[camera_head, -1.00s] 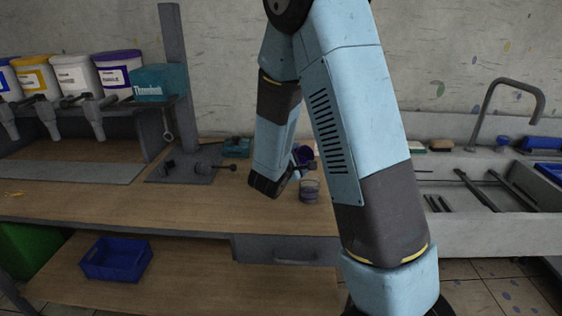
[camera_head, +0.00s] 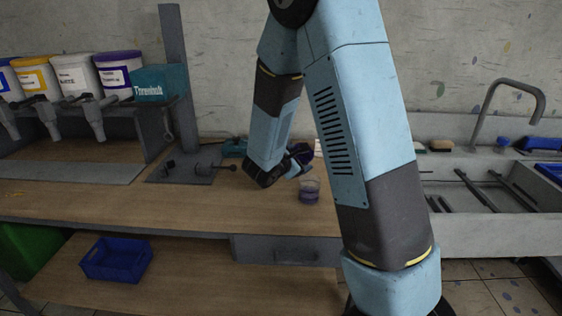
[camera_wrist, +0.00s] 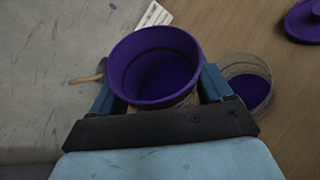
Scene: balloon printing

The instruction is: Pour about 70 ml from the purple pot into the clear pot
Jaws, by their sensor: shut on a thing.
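My gripper (camera_wrist: 158,95) is shut on the purple pot (camera_wrist: 152,52), one finger on each side of it. The wrist view looks into the pot, where purple liquid shows at the bottom. The clear pot (camera_wrist: 247,84) stands on the wooden bench to the right of the held pot in that view, with purple liquid in it. In the head view the clear pot (camera_head: 309,191) stands just right of my gripper (camera_head: 298,170). The purple pot (camera_head: 305,152) is mostly hidden there behind my gripper. I cannot tell its exact tilt.
A purple round lid (camera_wrist: 304,20) lies on the bench beyond the clear pot. A grey stand (camera_head: 184,173) and ink dispensers (camera_head: 75,74) are to the left. A sink (camera_head: 480,190) is at the right. The bench front is clear.

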